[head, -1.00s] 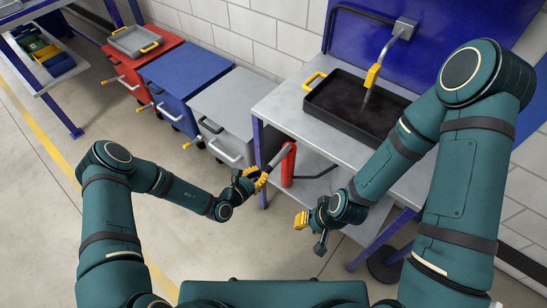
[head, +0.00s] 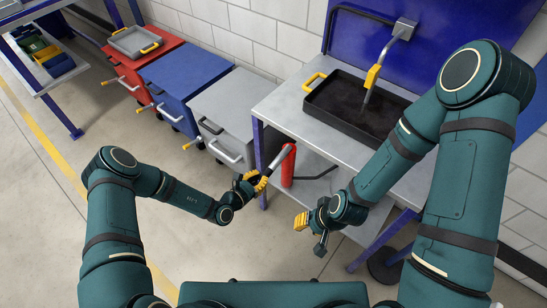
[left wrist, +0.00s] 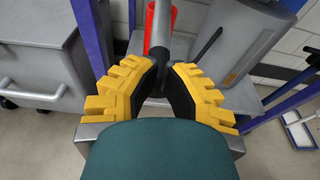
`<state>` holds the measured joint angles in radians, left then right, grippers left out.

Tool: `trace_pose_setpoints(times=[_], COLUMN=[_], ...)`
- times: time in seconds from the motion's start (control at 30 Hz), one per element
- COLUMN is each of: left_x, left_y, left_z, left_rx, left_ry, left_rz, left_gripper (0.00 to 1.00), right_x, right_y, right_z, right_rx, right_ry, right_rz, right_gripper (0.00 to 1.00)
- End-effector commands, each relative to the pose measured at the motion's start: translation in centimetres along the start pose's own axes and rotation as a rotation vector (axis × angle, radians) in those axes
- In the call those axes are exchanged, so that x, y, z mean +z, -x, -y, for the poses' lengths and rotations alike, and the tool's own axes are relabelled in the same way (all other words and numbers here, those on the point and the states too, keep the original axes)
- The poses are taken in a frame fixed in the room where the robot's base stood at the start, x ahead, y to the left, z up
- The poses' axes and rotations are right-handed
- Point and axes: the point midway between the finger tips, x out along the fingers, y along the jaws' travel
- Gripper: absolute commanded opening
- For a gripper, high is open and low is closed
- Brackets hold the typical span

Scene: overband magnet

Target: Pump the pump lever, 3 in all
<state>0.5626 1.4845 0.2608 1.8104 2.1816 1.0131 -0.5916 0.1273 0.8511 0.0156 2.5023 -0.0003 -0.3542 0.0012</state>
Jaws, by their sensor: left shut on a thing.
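The pump lever (head: 281,158) is a grey bar slanting up and to the right from my left gripper (head: 262,180), beside the red pump cylinder (head: 288,168) under the workbench. My left gripper is shut on the lever. In the left wrist view the yellow-backed fingers (left wrist: 162,78) sit on both sides of the grey lever (left wrist: 182,35), with part of the red cylinder (left wrist: 152,22) behind it. My right gripper (head: 303,221) hangs apart from the lever, in front of the bench; its finger opening is unclear.
The workbench (head: 277,108) carries a black tray (head: 318,100) with yellow handles, below a spout with a yellow grip (head: 373,76). Grey (head: 232,100), blue (head: 188,75) and red (head: 150,65) carts stand to the left. The floor (head: 110,135) left of my left arm is clear.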

Motion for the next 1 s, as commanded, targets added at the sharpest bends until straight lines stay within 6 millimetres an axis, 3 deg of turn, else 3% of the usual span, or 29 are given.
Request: trace_pose_setpoints(times=[0.67,1.0], left_x=[-1.9,-1.9], left_y=[-0.4,-0.4], left_z=[0.0,0.0], left_rx=[0.0,0.0], left_ry=[0.0,0.0], left_rz=[-0.003,-0.003], left_gripper=[0.0,0.0], right_x=[0.0,0.0], right_y=[-0.1,-0.1], right_z=[0.0,0.0], right_rx=[0.0,0.0], right_ry=[0.0,0.0], right_rz=[0.0,-0.001], right_gripper=[0.34,0.34])
